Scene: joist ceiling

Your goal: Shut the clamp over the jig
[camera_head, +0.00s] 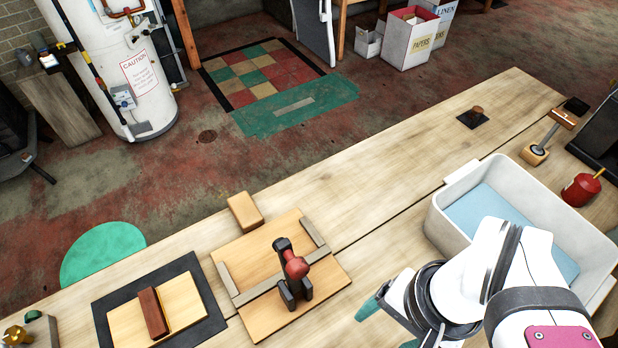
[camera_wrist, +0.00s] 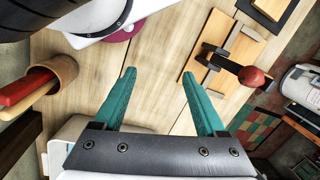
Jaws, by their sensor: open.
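The jig (camera_head: 330,283) is a light wooden board with grey strips on the bench. The dark clamp (camera_head: 290,294) stands on it, its arm and red handle (camera_head: 295,265) raised off the board. In the wrist view the jig (camera_wrist: 205,72) is at upper right, with the red knob (camera_wrist: 251,76) sticking out from the clamp. My gripper (camera_wrist: 159,72) is open and empty, its teal fingers spread over bare bench, apart from the clamp. In the head view it is right of the jig, mostly hidden by my white arm.
A small wooden block (camera_head: 244,212) touches the jig's back edge area. A black mat (camera_head: 210,306) with a board and brown block is at left. A white tub (camera_head: 446,215) stands at right, with a red can (camera_head: 580,190) beyond.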

